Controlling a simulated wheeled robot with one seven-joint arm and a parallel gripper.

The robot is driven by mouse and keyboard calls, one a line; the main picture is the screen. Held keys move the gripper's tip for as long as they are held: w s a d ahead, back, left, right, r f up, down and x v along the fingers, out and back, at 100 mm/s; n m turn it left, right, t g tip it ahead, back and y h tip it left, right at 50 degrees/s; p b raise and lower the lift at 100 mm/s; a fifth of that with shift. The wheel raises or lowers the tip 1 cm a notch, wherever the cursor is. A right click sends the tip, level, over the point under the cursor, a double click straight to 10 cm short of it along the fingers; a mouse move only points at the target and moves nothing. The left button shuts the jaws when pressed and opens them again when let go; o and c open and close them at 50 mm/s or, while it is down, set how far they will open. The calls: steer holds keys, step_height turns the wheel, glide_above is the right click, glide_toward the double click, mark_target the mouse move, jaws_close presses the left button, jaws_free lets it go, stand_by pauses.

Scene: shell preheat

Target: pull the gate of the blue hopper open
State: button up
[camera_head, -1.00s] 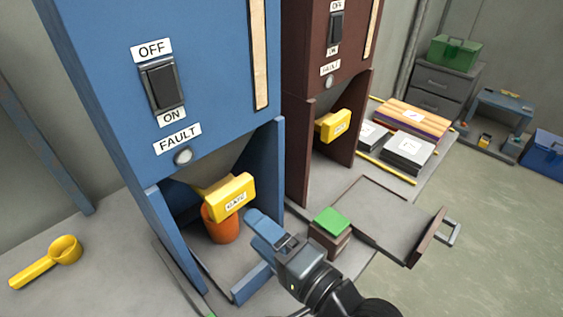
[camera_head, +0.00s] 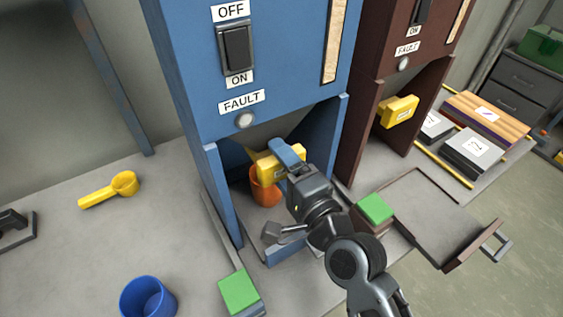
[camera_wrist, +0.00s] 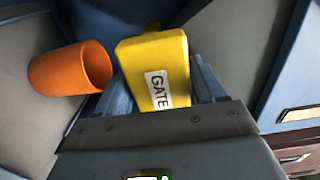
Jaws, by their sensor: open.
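The blue hopper (camera_head: 185,90) stands in the middle of the head view, with its yellow gate block (camera_head: 268,170) under the chute. An orange cup (camera_head: 263,193) stands below the gate, partly hidden. My gripper (camera_head: 279,190) is open at the hopper's front opening, one blue finger overlapping the gate in the head view. In the wrist view the gate (camera_wrist: 155,60), labelled GATE, shows between the two fingers. I cannot tell whether either finger touches it. The orange cup (camera_wrist: 65,70) lies left of the gate there. The hopper's switch (camera_head: 236,48) and unlit-looking fault lamp (camera_head: 245,120) are above.
A brown hopper (camera_head: 355,100) with its own yellow gate (camera_head: 398,111) stands at right. A green-topped block (camera_head: 376,208) and a tray (camera_head: 430,215) are right of my arm. A yellow scoop (camera_head: 112,188), blue cup (camera_head: 147,298) and green-topped piece (camera_head: 238,291) are at left.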

steer(key=shift+c, duration=0.5)
steer(key=c, duration=1)
steer(key=v, duration=0.5)
steer(key=shift+c, duration=0.2)
steer(key=shift+f, duration=0.1)
steer(key=o, duration=1.1)
steer(key=shift+o, duration=0.2)
steer(key=b, duration=0.2)
glide_toward(285, 171)
steer(key=shift+v, duration=0.8)
